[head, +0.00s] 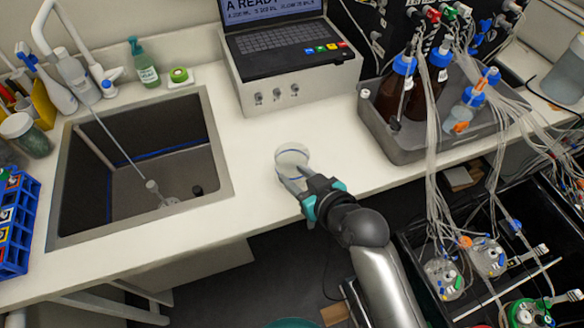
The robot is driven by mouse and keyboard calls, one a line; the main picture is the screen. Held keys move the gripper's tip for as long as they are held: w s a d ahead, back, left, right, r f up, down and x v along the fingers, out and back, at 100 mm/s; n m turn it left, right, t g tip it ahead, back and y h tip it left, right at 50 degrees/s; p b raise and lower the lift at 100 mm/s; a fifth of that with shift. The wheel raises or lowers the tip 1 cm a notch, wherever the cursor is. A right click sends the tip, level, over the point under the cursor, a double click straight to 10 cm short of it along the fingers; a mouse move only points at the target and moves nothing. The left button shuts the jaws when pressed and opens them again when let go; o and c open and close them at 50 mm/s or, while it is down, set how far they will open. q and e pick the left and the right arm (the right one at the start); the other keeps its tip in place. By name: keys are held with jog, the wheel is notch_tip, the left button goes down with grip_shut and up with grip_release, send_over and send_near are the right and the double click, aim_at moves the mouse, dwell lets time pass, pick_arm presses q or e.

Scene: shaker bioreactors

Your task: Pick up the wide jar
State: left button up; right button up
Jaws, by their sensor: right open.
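A wide, clear jar (293,156) stands on the white bench between the sink and the laptop unit, close to the front edge. My right gripper (294,178) reaches it from the front right. Its fingers are open at the near side of the jar and overlap its lower part in the picture. I cannot tell whether they touch it. The fingers hide some of the jar's near side. My left gripper is not in view.
A laptop unit (295,85) stands behind the jar. A grey tray (408,148) with tubed bottles is at the right. Bench around the jar is clear.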

jog(key=shift+b+x, duration=0.35)
jog(key=shift+x, duration=3.25)
jog(key=shift+s+f, duration=0.1)
grip_shut()
